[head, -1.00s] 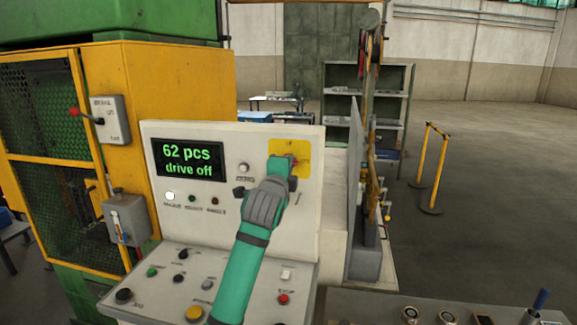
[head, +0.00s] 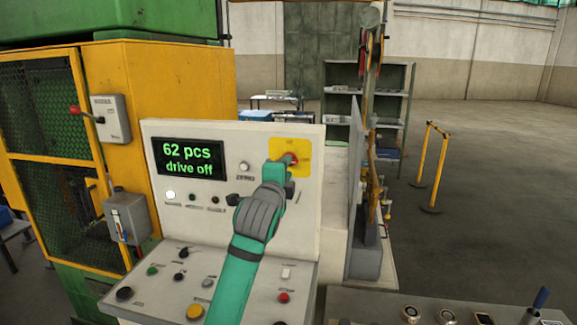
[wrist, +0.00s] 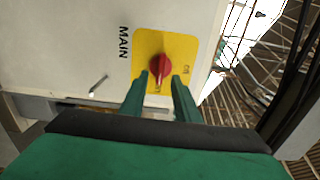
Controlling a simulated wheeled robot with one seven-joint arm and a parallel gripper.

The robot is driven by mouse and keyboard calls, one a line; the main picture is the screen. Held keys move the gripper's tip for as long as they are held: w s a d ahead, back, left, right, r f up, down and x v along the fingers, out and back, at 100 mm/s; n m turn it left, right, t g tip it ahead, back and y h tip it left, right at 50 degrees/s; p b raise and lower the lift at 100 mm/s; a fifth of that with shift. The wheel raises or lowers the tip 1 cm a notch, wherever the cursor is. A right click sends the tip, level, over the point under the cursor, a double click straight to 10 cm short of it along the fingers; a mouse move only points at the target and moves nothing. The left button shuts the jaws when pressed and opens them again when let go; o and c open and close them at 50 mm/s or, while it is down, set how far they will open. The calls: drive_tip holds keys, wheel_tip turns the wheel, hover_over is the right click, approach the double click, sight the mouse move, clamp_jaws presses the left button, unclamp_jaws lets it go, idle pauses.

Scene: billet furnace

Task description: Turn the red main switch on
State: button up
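The red main switch (head: 289,158) is a knob on a yellow plate (head: 304,147) at the upper right of the light control panel. In the wrist view the red knob (wrist: 160,68) sits on the yellow plate (wrist: 150,42), with the word MAIN beside it. A small label is at the plate's right; I cannot surely read the knob's setting. My gripper (head: 279,168) is just below and in front of the knob in the head view. In the wrist view its two green fingers (wrist: 161,77) are apart, one on each side of the knob's lower end. Contact cannot be told.
The panel display (head: 188,159) reads "62 pcs" and "drive off". A white lamp (head: 170,195) glows below it. Several buttons and knobs lie on the sloping desk (head: 235,285) under my arm. A yellow machine cabinet (head: 180,90) stands left; open floor lies right.

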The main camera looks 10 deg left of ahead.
drive_tip(key=s, duration=0.6)
drive_tip(key=shift+s, duration=0.35)
drive_tip(key=s+d+f+n+h, duration=0.15)
drive_tip(key=d+f+n, duration=0.25)
drive_tip(key=f, duration=0.6)
drive_tip(key=s+d+f+n+y, duration=0.1)
drive_tip(key=s+d+f+n, duration=0.25)
drive_tip(key=f, duration=0.65)
drive_tip(key=s+d+f+n, duration=0.3)
drive_tip(key=s+f, duration=0.3)
drive_tip(key=f, duration=0.2)
drive_tip(key=s+d+f+n, duration=0.35)
drive_tip(key=s+f, duration=0.25)
drive_tip(key=f, duration=0.2)
drive_tip(key=s+d+f+n+g+y, duration=0.1)
drive_tip(key=s+d+f+n, duration=0.1)
drive_tip(key=s+f, duration=0.5)
drive_tip(key=s+d+f+n+y, duration=0.1)
drive_tip(key=s+f, duration=0.2)
drive_tip(key=s, duration=0.8)
drive_tip(key=s+r+n+g+h, duration=0.1)
drive_tip(key=s, duration=1.8)
drive_tip(key=shift+s+a+g, duration=0.3)
drive_tip(key=shift+s, duration=0.05)
